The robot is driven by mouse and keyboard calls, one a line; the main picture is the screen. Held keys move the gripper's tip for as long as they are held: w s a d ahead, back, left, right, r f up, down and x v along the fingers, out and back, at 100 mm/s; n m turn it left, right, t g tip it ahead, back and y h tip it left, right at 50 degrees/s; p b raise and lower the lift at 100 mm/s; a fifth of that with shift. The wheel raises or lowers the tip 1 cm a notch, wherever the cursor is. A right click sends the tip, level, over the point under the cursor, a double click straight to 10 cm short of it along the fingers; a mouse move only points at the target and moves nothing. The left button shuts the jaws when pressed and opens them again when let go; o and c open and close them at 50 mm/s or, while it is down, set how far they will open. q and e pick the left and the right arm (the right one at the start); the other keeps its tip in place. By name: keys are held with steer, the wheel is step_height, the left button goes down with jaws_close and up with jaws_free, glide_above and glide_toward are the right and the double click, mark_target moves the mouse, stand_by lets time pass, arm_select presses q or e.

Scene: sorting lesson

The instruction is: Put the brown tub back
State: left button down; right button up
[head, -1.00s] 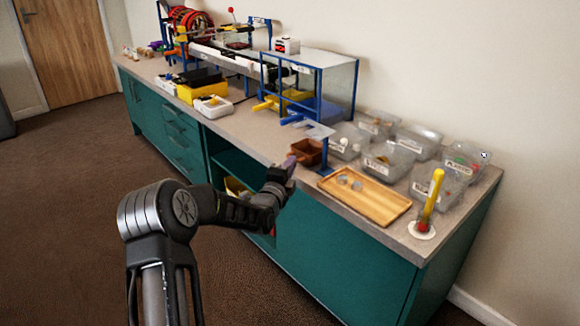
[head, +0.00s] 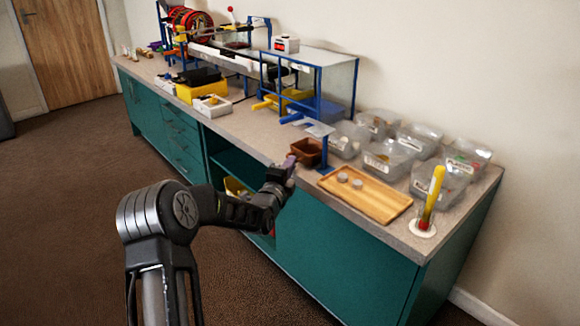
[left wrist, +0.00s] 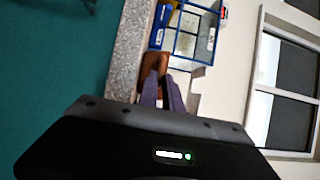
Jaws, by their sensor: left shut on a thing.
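The brown tub (head: 308,149) is at the front edge of the worktop, beside a blue post with a pale flat top. My left gripper (head: 291,161) reaches over the edge from the front and is shut on the tub's near side. In the left wrist view, the purple fingers (left wrist: 160,92) meet the brown tub (left wrist: 155,64), which lies just beyond them. The tub's underside is hidden, so I cannot tell whether it touches the worktop. My right gripper is in neither view.
A wooden tray (head: 365,194) with small grey discs lies right of the tub. Several clear labelled bins stand behind it. A yellow-handled tool (head: 432,198) stands upright near the right end. A blue-framed clear case (head: 318,85) stands behind left. Bare worktop (head: 245,128) lies left of the tub.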

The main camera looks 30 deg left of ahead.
arm_select(q)
steer(key=c, duration=1.5)
jaws_free()
steer(key=shift+o, duration=0.2)
steer(key=shift+s, duration=0.1)
steer(key=v, duration=0.7)
steer(key=shift+s, duration=0.35)
steer(key=shift+d, duration=0.1)
